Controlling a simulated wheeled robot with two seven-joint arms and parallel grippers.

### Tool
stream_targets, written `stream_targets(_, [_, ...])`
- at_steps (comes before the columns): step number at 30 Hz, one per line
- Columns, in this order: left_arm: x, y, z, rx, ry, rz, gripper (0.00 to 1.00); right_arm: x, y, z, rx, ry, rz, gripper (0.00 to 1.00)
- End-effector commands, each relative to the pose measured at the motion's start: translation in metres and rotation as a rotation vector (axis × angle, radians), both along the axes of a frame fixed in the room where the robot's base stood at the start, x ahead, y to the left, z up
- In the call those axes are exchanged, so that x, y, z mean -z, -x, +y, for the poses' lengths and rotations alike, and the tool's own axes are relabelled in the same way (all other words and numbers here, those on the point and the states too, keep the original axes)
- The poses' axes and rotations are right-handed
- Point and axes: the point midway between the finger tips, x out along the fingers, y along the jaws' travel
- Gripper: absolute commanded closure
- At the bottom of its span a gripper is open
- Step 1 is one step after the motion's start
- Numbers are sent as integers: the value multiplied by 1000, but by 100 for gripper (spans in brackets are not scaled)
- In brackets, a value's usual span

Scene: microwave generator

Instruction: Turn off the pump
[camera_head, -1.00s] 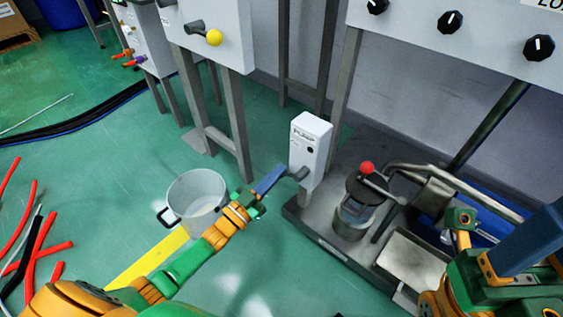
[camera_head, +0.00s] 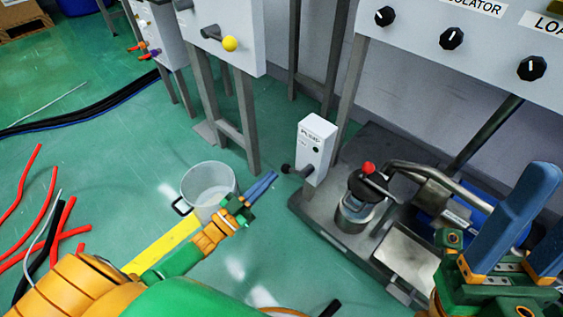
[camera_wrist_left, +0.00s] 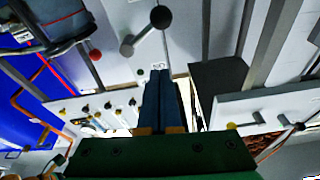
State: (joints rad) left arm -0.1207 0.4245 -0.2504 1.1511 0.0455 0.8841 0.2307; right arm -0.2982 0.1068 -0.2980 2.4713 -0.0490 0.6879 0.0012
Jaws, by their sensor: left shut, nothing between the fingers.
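The white pump box (camera_head: 315,148) stands at the edge of the grey base, with a label and a dark round spot on its front. Its grey lever ends in a dark knob (camera_head: 287,168) pointing left, low on the box. In the left wrist view the lever (camera_wrist_left: 142,32) lies beyond the fingertips. My left gripper (camera_head: 273,176) is shut and empty, just left of the knob and apart from it. Its blue fingers (camera_wrist_left: 160,85) point towards the box in the wrist view. My right gripper (camera_head: 543,205) is at the right edge, its blue fingers spread.
A clear bucket (camera_head: 208,190) stands on the floor behind my left gripper. A red-knobbed lever (camera_head: 369,168) and metal pipes are right of the box. A yellow-knobbed panel (camera_head: 229,44) stands behind. Red and black hoses (camera_head: 50,225) lie at left; the floor is mostly clear.

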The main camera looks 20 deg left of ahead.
Motion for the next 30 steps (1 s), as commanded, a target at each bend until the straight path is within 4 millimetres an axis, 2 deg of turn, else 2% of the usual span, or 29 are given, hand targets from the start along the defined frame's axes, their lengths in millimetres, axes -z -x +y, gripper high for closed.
stream_targets(3, [4, 17, 7, 0, -1, 3, 100, -1, -1, 1, 1, 4, 10, 50])
stream_targets(7, [6, 25, 11, 0, -1, 1, 100, -1, -1, 1, 1, 6, 15, 50])
stream_targets(22, [7, 26, 11, -3, -2, 6, 100, -1, -3, 1, 3, 10, 23, 50])
stream_targets(23, [7, 25, 10, -8, -3, 19, 100, 0, -8, 3, 5, 17, 49, 50])
stream_targets(26, [12, 18, 3, -59, -26, 154, 100, 18, -57, 11, 27, 82, 292, 50])
stream_targets(27, [17, 16, -2, -89, -43, 247, 100, 38, -85, 16, 40, 125, 455, 50])
stream_targets(29, [28, 18, -9, -137, -75, 413, 100, 85, -123, 18, 64, 197, 741, 50])
stream_targets(30, [36, 24, -13, -165, -101, 529, 100, 124, -140, 18, 78, 246, 936, 50])
